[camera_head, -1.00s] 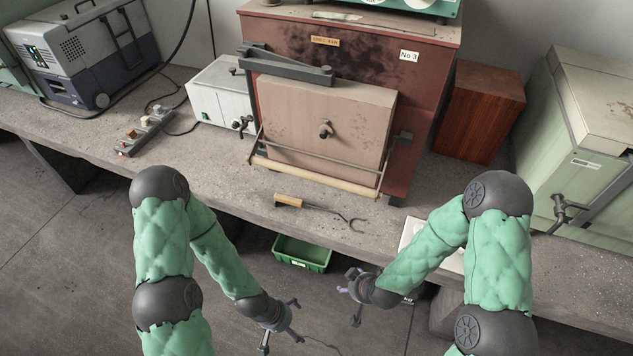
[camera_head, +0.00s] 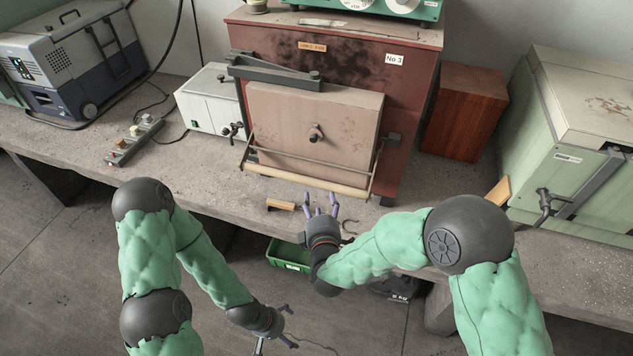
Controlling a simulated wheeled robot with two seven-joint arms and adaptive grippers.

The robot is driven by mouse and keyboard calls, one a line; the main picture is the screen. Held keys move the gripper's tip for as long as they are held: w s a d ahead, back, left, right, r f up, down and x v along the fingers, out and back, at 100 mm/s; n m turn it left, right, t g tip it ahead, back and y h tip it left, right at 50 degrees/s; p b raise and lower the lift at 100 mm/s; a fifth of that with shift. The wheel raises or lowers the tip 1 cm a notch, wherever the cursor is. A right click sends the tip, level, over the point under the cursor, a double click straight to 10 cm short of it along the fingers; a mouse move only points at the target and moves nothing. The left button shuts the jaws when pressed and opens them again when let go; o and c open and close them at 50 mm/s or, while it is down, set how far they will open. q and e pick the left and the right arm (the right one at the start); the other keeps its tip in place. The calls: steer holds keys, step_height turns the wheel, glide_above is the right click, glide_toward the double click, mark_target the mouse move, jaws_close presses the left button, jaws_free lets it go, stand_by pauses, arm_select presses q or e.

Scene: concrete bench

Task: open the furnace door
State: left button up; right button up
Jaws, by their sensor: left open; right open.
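The furnace (camera_head: 415,85) is a reddish-brown box marked "No 3" on the bench. Its pale front door (camera_head: 345,114) looks shut, with a dark knob (camera_head: 315,132) in the middle. A light bar handle (camera_head: 300,178) runs across below the door on thin metal side rods. My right gripper (camera_head: 320,208) is open and empty, pointing toward the furnace just in front of the bar handle, apart from it as far as I can tell. My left gripper (camera_head: 285,325) is open and empty, low in front of the bench edge.
A wooden-handled tool (camera_head: 281,205) lies on the bench, partly hidden by my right gripper. A green bin (camera_head: 285,254) sits below the bench edge. A white box (camera_head: 212,100) stands left of the furnace, a wooden block (camera_head: 465,110) and green cabinet (camera_head: 535,130) right.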

mark_target(317, 185)
steer(key=w, duration=0.2)
steer(key=w+f+b, duration=0.1)
steer(key=w, duration=0.2)
steer(key=w+b, duration=0.1)
steer(key=w, duration=0.2)
steer(key=shift+w+a+f, duration=0.1)
steer(key=shift+a+f, duration=0.2)
steer(key=shift+f, duration=0.1)
steer(key=shift+w+a, duration=0.1)
steer(key=shift+w, duration=0.7)
jaws_close()
